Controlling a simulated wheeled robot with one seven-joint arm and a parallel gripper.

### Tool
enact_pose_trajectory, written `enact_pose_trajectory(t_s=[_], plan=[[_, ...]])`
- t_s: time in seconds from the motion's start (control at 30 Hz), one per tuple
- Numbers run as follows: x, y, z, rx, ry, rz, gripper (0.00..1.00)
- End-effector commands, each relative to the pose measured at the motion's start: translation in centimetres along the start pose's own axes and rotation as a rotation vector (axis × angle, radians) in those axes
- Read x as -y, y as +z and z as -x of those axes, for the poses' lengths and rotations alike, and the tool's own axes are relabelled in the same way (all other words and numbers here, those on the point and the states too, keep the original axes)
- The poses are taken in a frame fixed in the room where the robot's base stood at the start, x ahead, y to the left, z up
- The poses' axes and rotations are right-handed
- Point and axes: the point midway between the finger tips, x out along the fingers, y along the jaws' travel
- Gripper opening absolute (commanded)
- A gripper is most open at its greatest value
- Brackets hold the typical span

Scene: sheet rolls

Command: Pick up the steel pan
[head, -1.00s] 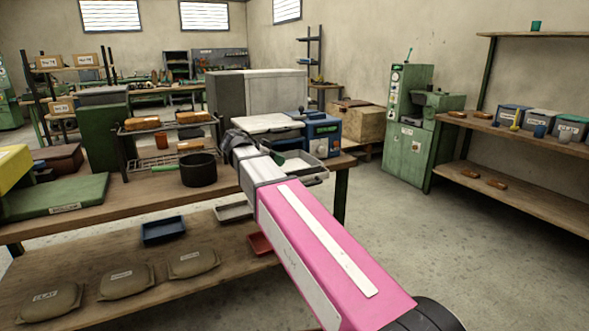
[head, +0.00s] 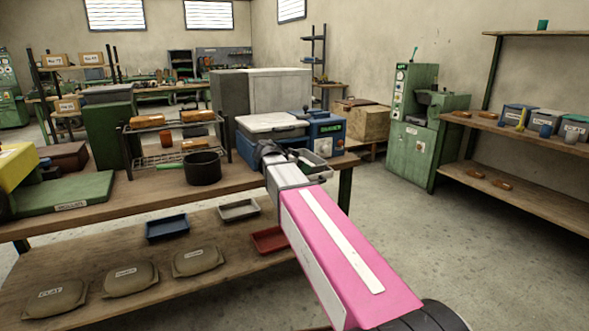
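A dark round pan (head: 203,169) with a green handle stands upright on the workbench (head: 135,200), left of my gripper. It looks nearly black, and I cannot tell its metal. A shallow grey metal tray (head: 318,169) lies at the bench's right end, partly hidden behind my wrist. My gripper (head: 266,150) is in front of the blue machine, to the right of the dark pan and apart from it in the picture. Its fingers are small, dark and mostly hidden by my wrist, so their opening does not show.
A wire rack (head: 160,158) with brown blocks stands behind the pan. A blue machine (head: 325,131) stands at the bench's right end. The lower shelf holds a blue tray (head: 167,227), a grey tray (head: 239,209), a red tray (head: 268,240) and sacks (head: 130,280). Floor right of the bench is clear.

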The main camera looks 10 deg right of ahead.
Motion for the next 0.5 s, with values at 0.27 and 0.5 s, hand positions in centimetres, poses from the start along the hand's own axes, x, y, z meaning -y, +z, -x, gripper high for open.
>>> enact_pose_trajectory(t_s=[0.27, 0.5], plan=[[0.0, 0.0, 0.01, 0.0, 0.0, 0.0, 0.04], [0.01, -0.02, 0.01, -0.001, 0.0, 0.0, 0.0]])
